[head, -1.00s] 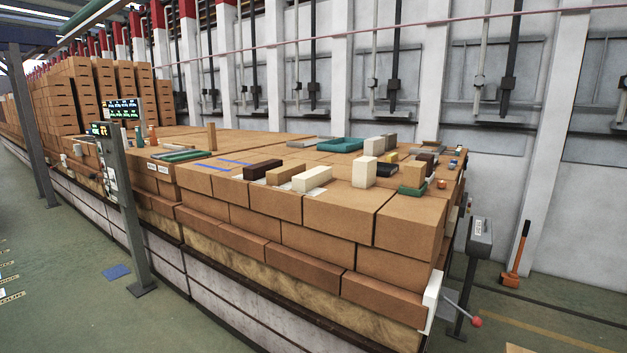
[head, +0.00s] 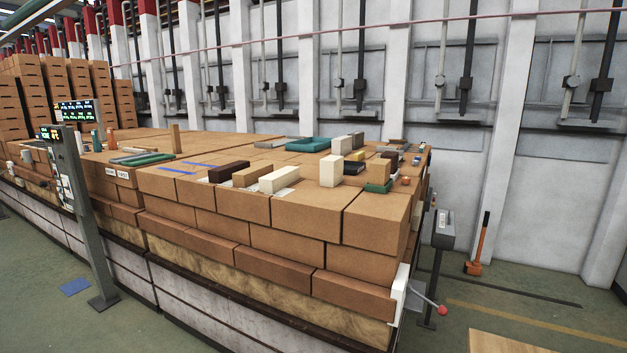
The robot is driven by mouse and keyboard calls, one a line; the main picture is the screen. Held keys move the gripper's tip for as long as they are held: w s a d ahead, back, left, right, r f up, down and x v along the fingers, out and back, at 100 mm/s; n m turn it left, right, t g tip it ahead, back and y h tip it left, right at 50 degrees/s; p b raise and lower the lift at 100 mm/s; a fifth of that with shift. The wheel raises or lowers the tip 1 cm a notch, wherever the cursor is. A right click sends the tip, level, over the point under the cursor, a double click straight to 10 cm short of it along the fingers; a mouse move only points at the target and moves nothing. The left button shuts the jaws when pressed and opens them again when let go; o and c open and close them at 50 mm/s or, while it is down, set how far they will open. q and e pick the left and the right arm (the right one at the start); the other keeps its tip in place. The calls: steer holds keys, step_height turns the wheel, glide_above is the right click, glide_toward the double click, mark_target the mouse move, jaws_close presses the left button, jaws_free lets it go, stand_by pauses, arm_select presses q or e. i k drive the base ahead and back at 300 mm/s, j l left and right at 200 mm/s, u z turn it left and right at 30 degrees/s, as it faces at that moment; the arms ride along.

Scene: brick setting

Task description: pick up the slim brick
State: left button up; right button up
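Several small bricks lie on top of the large stacked brown blocks. A dark brown brick (head: 229,171), a tan brick (head: 252,176) and a cream brick (head: 280,178) lie side by side near the front edge. A cream brick (head: 332,171) stands upright to their right. A thin tan brick (head: 175,138) stands upright farther back on the left. I cannot tell for sure which one is the slim brick. Neither of my grippers is in view.
The block stack (head: 295,212) is a wide raised surface with a front corner at right. A teal tray (head: 307,145) sits at its back. A grey post with a display (head: 75,190) stands at left, a grey control box (head: 444,230) at right. Green floor is open in front.

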mark_target(272, 183)
steer(key=i+j+z, duration=0.1)
steer(key=j+z, duration=1.2)
steer(key=i+l, duration=0.05)
